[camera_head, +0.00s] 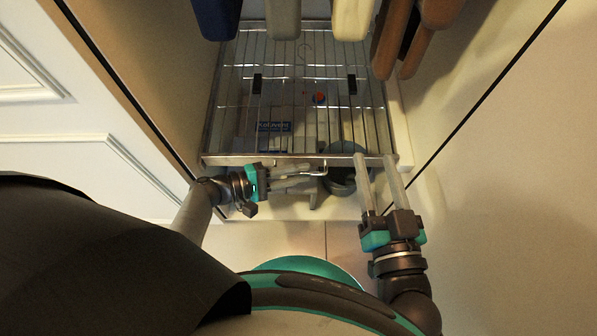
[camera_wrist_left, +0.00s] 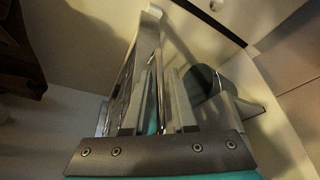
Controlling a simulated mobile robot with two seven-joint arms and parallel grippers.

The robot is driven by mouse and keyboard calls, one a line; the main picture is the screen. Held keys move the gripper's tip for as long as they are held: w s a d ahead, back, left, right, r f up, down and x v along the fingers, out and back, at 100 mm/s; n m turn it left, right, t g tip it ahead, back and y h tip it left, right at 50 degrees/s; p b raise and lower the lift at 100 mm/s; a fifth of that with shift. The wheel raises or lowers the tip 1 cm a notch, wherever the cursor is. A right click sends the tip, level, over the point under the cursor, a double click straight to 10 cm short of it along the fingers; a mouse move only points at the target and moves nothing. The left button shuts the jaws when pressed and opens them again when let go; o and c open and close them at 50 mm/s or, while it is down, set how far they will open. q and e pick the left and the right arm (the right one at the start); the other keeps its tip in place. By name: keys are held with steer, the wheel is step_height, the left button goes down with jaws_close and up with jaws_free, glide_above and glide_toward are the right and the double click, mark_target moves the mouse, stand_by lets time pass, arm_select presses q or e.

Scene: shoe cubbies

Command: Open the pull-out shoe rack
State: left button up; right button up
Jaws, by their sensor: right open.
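The pull-out shoe rack (camera_head: 302,107) is a wire shelf with a metal front rail, between the cabinet's side walls in the head view. A small metal handle (camera_head: 313,176) sticks out from the front rail. My left gripper (camera_head: 318,180) is at this handle, its fingers pointing right. In the left wrist view its fingers (camera_wrist_left: 157,100) lie either side of a thin metal bar; whether they press on it is unclear. My right gripper (camera_head: 377,157) is open, its two fingers apart at the right part of the front rail, with nothing visible between them.
Several hanging garments (camera_head: 352,18) cover the back of the rack from above. Below the wires are a bluish-grey round object (camera_head: 342,180) and a blue-and-white item (camera_head: 274,127). Side walls stand close on both sides. A tiled floor (camera_head: 290,238) lies in front.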

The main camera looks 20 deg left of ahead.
arm_select(q)
steer(key=shift+w+d, duration=0.1)
jaws_close()
stand_by(1.5)
